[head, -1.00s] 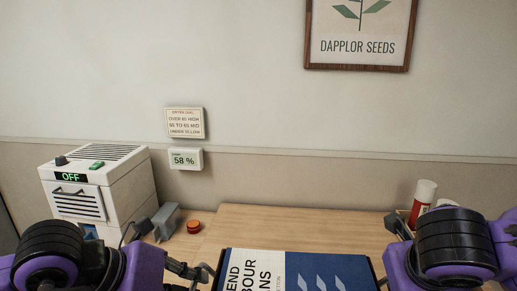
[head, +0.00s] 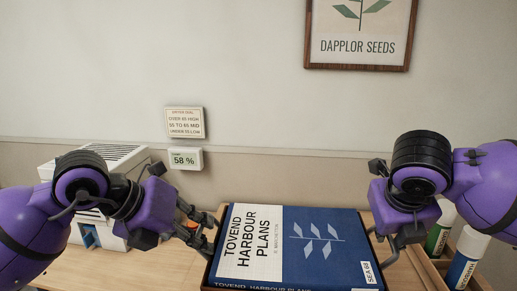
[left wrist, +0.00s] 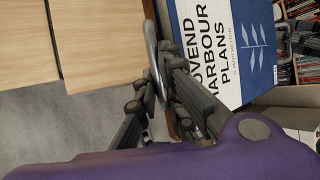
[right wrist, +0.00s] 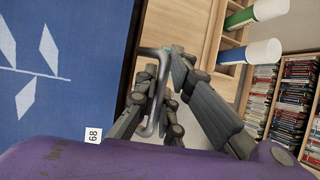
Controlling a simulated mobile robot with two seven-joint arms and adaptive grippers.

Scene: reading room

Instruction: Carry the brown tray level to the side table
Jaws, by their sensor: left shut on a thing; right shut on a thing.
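The brown tray (head: 209,272) shows as a dark rim around a large blue and white book, "Tovend Harbour Plans" (head: 300,240), which lies in it. The tray looks about level and is in front of a light wooden top (head: 150,268); I cannot tell if that is the side table. My left gripper (head: 207,235) is shut on the tray's left metal handle (left wrist: 150,45). My right gripper (head: 387,246) is shut on the right metal handle (right wrist: 160,105). The tray's underside and near edge are hidden.
A white box-shaped unit (head: 115,157) stands at the left, partly behind my left arm. Grey floor (left wrist: 70,130) and shelves of books (right wrist: 290,100) show in the wrist views.

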